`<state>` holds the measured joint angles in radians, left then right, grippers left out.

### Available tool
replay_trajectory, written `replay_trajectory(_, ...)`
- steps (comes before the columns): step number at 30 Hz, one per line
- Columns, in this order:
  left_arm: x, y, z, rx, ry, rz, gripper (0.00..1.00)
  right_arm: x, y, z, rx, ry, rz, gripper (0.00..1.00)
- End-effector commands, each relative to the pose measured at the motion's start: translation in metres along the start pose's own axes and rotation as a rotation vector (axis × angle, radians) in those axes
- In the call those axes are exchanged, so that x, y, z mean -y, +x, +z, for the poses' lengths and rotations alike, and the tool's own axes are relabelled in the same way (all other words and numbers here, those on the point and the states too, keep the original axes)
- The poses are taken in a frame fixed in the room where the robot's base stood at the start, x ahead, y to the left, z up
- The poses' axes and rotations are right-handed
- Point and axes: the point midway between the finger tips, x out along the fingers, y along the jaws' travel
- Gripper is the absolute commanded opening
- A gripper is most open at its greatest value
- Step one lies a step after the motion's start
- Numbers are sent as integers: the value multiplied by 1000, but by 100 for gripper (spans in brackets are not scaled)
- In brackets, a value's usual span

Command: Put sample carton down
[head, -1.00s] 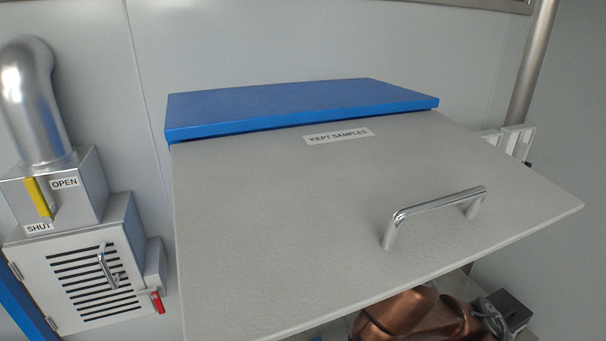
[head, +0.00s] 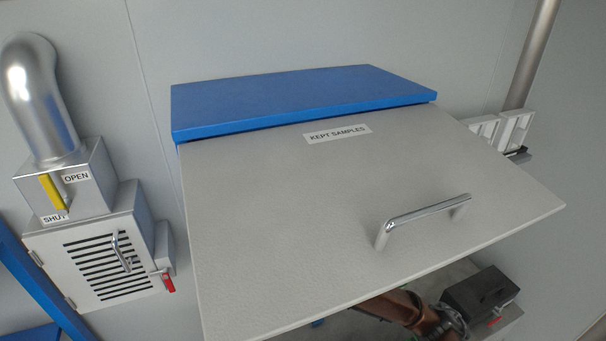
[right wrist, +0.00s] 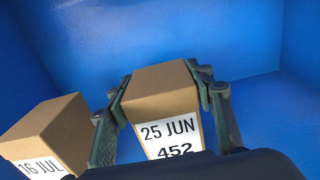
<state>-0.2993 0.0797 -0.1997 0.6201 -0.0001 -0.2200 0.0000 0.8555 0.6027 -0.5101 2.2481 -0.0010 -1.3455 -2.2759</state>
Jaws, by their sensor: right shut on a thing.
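The sample carton (right wrist: 165,95) is a brown box with a white label reading "25 JUN 452", seen in the right wrist view. My right gripper (right wrist: 158,82) is shut on it, one dark finger on each side. The carton is inside a blue-walled compartment (right wrist: 265,45). I cannot tell whether it touches the compartment floor. In the head view, the raised grey flap (head: 300,220) labelled "KEPT SAMPLES" hides the right gripper and carton. My left gripper is not in view.
Another carton (right wrist: 50,135), labelled "16 JUL", stands left of the gripper, close to its left finger. In the head view, a vented metal box (head: 100,262) with a duct stands left of the blue cabinet (head: 300,98). A black device (head: 480,292) sits below the flap at right.

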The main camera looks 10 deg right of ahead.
Motion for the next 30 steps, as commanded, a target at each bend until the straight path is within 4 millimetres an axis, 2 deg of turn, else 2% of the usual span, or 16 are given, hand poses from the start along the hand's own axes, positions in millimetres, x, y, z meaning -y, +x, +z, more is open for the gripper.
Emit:
replay_trajectory(9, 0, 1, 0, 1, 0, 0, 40, 0, 0, -1, 4, -1, 0, 4)
replay_trajectory(10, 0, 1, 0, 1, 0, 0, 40, 0, 0, -2, 0, 0, 0, 51)
replay_trajectory(16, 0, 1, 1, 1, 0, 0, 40, 0, 0, -2, 0, 0, 0, 64)
replay_trajectory(26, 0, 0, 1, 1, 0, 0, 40, 0, 0, 0, 0, 1, 0, 66)
replay_trajectory(30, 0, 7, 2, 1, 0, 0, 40, 0, -12, -1, 2, -1, 1, 66)
